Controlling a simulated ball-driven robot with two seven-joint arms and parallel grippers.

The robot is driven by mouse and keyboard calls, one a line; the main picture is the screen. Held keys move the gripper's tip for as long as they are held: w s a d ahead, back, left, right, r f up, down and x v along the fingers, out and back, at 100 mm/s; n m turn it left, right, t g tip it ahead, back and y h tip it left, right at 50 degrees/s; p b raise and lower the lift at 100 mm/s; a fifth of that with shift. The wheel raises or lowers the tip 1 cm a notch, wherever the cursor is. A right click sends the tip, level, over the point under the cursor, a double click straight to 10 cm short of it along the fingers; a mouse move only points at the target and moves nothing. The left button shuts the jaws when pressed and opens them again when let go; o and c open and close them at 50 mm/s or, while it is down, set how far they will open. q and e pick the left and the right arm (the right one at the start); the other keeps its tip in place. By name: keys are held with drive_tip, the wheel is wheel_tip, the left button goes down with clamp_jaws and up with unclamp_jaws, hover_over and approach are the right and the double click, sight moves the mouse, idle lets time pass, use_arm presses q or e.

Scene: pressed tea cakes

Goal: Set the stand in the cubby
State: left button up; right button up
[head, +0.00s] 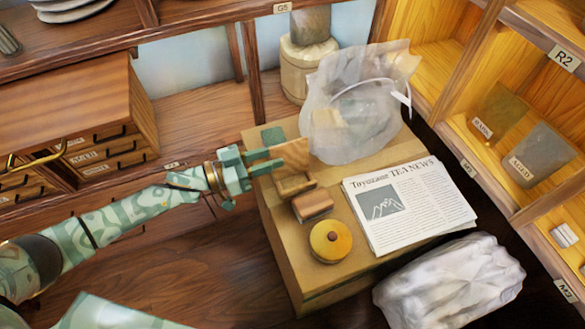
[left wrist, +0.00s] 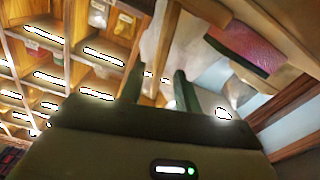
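A small wooden stand (head: 292,153) with a light upright plate is on the tan crate (head: 283,264), near its left edge. My left gripper (head: 270,160) reaches it from the left, with its fingertips at the plate. In the left wrist view, a narrow wooden strip (left wrist: 167,45), probably the stand's edge, shows between the two spread fingers (left wrist: 160,88), with space beside it. I see no firm contact. The wooden cubbies (head: 490,75) with tags such as R2 are at the right. My right gripper is not in view.
A clear plastic bag (head: 350,120), a newspaper (head: 410,205), a brown block (head: 312,205) and a yellow round tin (head: 330,240) crowd the crate. A white crumpled bundle (head: 450,285) lies at its front right. Dark packets (head: 498,112) occupy one cubby.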

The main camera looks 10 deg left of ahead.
sight(286, 158)
use_arm(q)
drive_tip(key=b+x, duration=0.1)
drive_tip(key=x, duration=0.3)
drive_tip(key=shift+d, duration=0.15)
drive_tip(key=shift+w+d, duration=0.25)
drive_tip(key=shift+d, duration=0.1)
drive_tip(key=shift+r, duration=0.1)
drive_tip(key=shift+c, duration=0.3)
clamp_jaws()
drive_tip(key=shift+r, duration=0.15)
